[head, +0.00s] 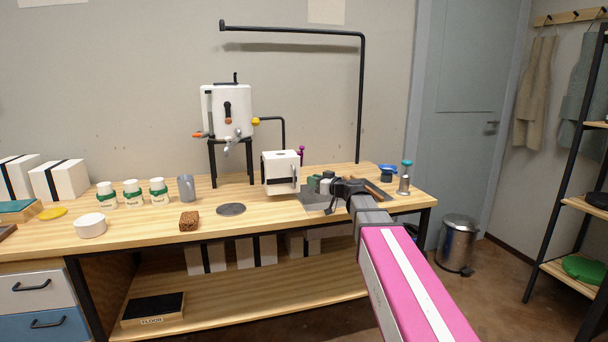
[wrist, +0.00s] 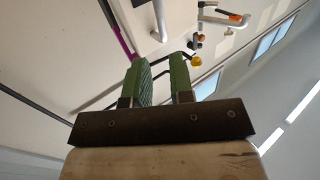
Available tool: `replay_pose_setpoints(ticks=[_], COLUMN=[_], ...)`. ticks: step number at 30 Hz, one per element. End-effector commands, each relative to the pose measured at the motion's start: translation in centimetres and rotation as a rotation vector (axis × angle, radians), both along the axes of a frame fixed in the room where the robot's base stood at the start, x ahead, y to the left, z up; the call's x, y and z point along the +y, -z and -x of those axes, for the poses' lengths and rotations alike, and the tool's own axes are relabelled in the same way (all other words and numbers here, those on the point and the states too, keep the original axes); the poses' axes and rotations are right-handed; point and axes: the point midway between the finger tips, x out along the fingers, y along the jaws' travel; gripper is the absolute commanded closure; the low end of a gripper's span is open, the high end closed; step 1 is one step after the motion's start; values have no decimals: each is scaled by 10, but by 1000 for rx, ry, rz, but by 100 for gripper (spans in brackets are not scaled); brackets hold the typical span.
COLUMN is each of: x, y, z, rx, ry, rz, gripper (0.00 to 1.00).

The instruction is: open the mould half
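The mould (head: 281,178) is a white block with a black band, standing upright on the bench right of the tank. A thin upright handle shows on its right side in the head view. My gripper (head: 319,184) is just right of the mould, at about the band's height. In the wrist view my gripper (wrist: 161,68) has two green ribbed fingers apart with an empty gap. A pale block face, seemingly the mould (wrist: 179,20), and a grey bar like its handle lie ahead of the fingers. I see no contact. The mould's seam cannot be made out.
A white tank (head: 228,108) on a black stand is behind the mould. A purple post (head: 301,154) stands close behind it.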

Motion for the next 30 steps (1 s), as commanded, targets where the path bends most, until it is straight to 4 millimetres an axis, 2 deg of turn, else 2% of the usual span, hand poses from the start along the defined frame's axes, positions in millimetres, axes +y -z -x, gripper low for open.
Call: replay_pose_setpoints(ticks=[15, 22, 30], x=[63, 77, 79], y=[1, 1, 1], z=[-55, -65, -66], rx=[3, 3, 3], ry=[-3, -1, -1], rz=[1, 1, 1], gripper=[78, 78, 78])
